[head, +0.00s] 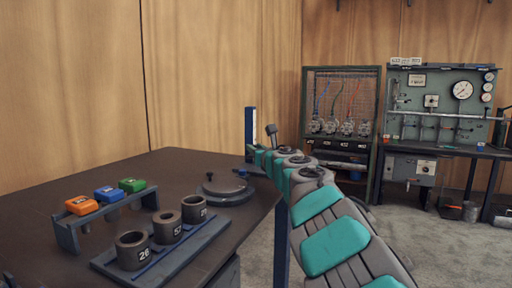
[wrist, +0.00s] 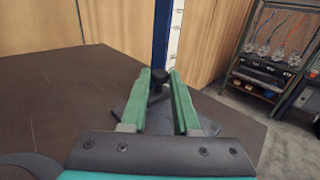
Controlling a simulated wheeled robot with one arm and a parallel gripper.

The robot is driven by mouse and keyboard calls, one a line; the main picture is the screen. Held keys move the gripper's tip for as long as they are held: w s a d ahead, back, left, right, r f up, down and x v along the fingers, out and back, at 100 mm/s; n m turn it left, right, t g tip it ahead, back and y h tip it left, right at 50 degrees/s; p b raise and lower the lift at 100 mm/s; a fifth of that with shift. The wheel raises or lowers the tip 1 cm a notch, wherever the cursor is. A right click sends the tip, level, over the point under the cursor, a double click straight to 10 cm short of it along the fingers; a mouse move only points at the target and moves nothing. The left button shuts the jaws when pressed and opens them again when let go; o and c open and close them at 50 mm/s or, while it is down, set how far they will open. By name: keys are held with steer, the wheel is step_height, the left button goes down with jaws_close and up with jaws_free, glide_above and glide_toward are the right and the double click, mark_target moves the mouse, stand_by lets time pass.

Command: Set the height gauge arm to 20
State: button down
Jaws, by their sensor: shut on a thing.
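The height gauge stands at the far right corner of the dark table. Its blue column with a white scale strip (head: 250,124) rises behind my gripper (head: 256,156). In the wrist view the blue column (wrist: 161,32) and the scale (wrist: 176,35) are straight ahead, with the dark base plate (wrist: 150,124) below. My gripper (wrist: 161,78) has its green fingers shut on the dark knob of the gauge arm (wrist: 158,77), in front of the column. The fingers hide part of the arm. The scale numbers are too small to read.
On the table (head: 120,180) are a round dark plate (head: 226,190), a rack (head: 68,232) with orange, blue and green blocks, and a tray (head: 190,247) holding numbered dark rings. A wire-mesh cabinet (head: 340,100) and a gauge panel (head: 435,105) stand behind at the right.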

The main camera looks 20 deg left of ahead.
steer(key=shift+f, duration=0.1)
steer(key=c, duration=0.7)
jaws_free()
steer(key=shift+o, duration=0.2)
steer(key=shift+b+v, duration=1.6)
steer(key=shift+v, duration=2.25)
